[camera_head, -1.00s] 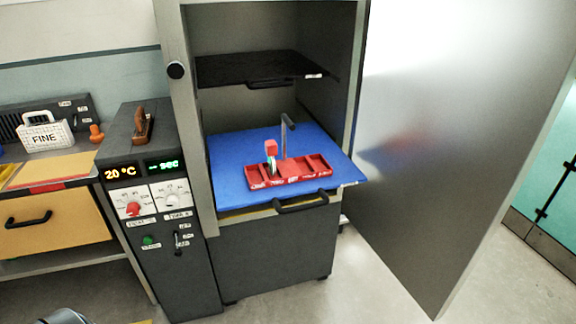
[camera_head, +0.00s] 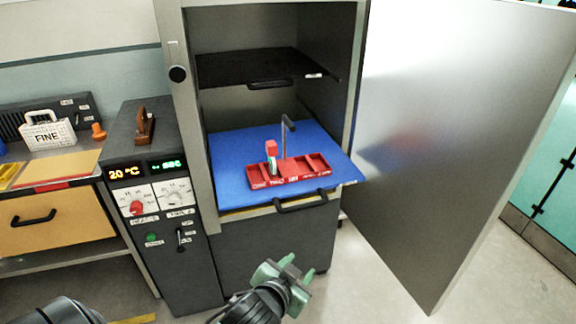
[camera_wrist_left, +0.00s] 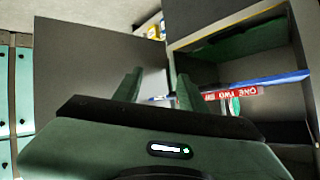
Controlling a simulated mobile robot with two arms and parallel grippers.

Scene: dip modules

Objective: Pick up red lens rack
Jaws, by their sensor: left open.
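The red lens rack (camera_head: 262,184) sits on a blue shelf (camera_head: 232,152) inside the open cabinet. It has several compartments, an upright grey handle, and a red-and-green piece standing in its left part. My left gripper (camera_head: 290,266) is open and empty, in front of and below the shelf, apart from the rack. In the left wrist view the gripper fingers (camera_wrist_left: 158,88) are spread, and the rack (camera_wrist_left: 240,93) shows beyond them to the right, looking upside down. My right gripper is not in view.
The cabinet door (camera_head: 440,130) stands open at the right. A dark upper shelf (camera_head: 255,66) hangs above the rack. A grey control unit (camera_head: 150,200) stands left of the cabinet. A white FINE basket (camera_head: 46,136) is on the left bench.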

